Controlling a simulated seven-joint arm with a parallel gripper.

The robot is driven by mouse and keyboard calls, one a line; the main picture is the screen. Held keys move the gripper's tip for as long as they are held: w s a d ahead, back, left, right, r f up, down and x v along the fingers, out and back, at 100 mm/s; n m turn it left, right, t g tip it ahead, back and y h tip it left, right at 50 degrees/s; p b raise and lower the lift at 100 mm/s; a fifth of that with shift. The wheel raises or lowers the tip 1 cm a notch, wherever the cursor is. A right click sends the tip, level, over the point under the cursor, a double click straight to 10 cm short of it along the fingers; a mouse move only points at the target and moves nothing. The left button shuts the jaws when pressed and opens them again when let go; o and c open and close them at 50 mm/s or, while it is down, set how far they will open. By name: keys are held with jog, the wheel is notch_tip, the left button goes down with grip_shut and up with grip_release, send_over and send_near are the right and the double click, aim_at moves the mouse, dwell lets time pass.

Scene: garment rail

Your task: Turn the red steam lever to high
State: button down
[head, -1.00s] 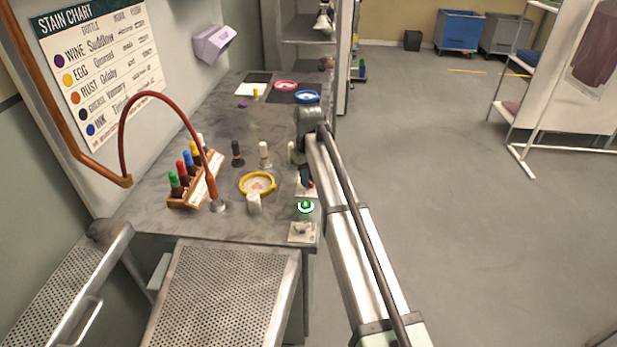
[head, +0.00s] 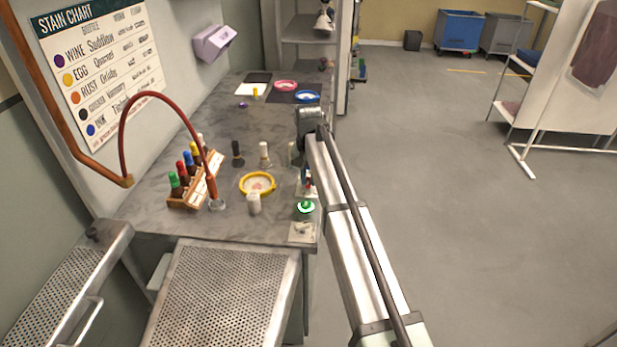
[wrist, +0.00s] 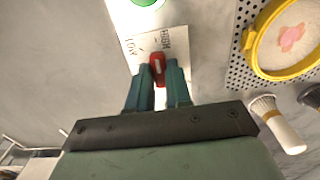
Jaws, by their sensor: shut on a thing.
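The red steam lever (wrist: 157,68) sits on a white plate (wrist: 142,42) marked LOW on the left and HIGH on the right in the wrist view. My gripper (wrist: 158,74) is shut on the lever, with one teal finger on each side of it. The lever stands roughly upright in that view, its tip below the labels and nearer HIGH than LOW. In the head view the lever shows as a small red spot (head: 308,183) at the counter's right edge, where my arm partly hides the plate and fingers.
A green round button (head: 306,208) is close to the lever plate. A red hose (head: 122,130) arches over the counter.

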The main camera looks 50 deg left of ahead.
aim_at(309, 180)
dwell(0.4)
jog(key=c, duration=1)
grip_release()
jog(key=shift+c, duration=0.2)
notch_tip(309, 180, up, 14)
jog(key=shift+f, duration=0.1)
